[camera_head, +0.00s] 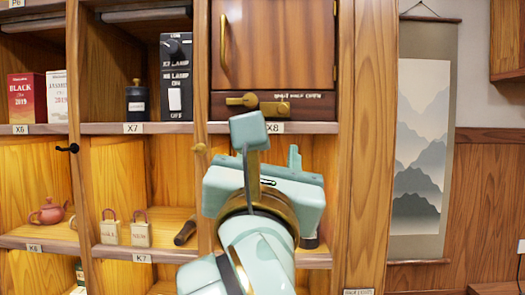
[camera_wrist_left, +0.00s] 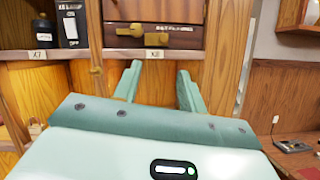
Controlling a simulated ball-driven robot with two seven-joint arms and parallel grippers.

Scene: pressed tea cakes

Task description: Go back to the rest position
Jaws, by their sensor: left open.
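My left gripper (camera_head: 273,162) is raised in front of the wooden shelf cabinet, below the shelf edge labelled X8. In the left wrist view its two fingers (camera_wrist_left: 159,82) stand apart with nothing between them; only bare wood of the cabinet shows behind. In the head view one finger is partly hidden behind the wrist parts. The gripper covers much of the compartment under X8. The small wooden door (camera_head: 273,45) above it is shut, with a brass latch (camera_head: 258,102) below the door. My right gripper is in neither view.
A switch box (camera_head: 177,78) and a dark jar (camera_head: 137,98) stand on shelf X7. A teapot (camera_head: 48,210), two tags with loops (camera_head: 125,230) and a dark cylindrical object (camera_head: 186,232) sit on the lower shelves. A scroll (camera_head: 421,140) hangs at right.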

